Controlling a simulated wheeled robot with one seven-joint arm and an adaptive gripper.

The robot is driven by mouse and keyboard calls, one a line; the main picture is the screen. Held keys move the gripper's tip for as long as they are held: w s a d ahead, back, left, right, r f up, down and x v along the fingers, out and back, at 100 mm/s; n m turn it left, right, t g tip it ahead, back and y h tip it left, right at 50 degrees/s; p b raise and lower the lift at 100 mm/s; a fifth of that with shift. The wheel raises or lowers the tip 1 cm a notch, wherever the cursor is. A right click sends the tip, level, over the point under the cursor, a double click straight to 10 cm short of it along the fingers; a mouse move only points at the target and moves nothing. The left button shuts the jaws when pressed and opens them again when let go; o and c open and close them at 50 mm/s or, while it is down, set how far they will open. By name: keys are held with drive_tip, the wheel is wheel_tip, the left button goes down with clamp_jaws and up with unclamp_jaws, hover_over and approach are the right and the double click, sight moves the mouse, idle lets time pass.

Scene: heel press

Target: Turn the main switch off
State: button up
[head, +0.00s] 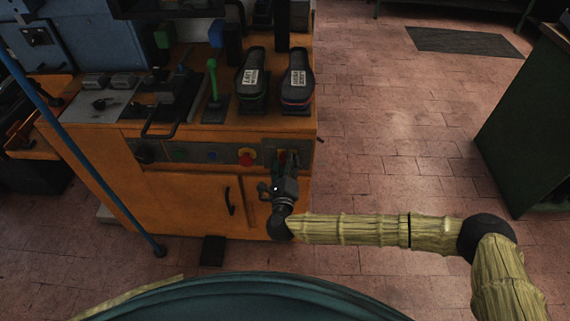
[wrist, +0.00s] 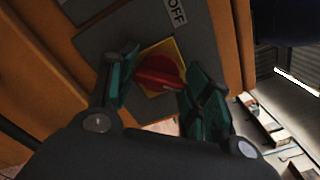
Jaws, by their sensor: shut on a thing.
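The main switch (wrist: 158,68) is a red rotary knob on a yellow square plate, set in a grey panel (wrist: 100,40) marked "OFF" at its upper edge in the wrist view. My gripper (wrist: 154,76) has its two green-padded fingers on either side of the red knob and is shut on it. In the head view my gripper (head: 284,172) is at the right end of the orange machine's front panel. It hides most of the switch there. The knob's exact angle is hard to read between the fingers.
Two dark shoe forms (head: 251,75) and a green-knobbed lever (head: 212,80) stand on top. A blue pole (head: 100,175) crosses the left. Tiled floor (head: 400,130) is clear at right, before a dark green cabinet (head: 530,120).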

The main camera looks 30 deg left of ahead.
drive_tip(key=n, duration=0.4)
drive_tip(key=shift+s+a+f+n+b, duration=0.1)
drive_tip(key=shift+n+b, duration=0.3)
drive_tip(key=n, duration=0.4)
drive_tip(key=shift+f+n, duration=0.15)
drive_tip(key=shift+n, duration=2)
drive_tip(key=shift+f+n, duration=0.15)
drive_tip(key=shift+n, duration=2)
drive_tip(key=o, duration=1)
drive_tip(key=v, duration=1.2)
drive_tip(key=shift+d, duration=0.2)
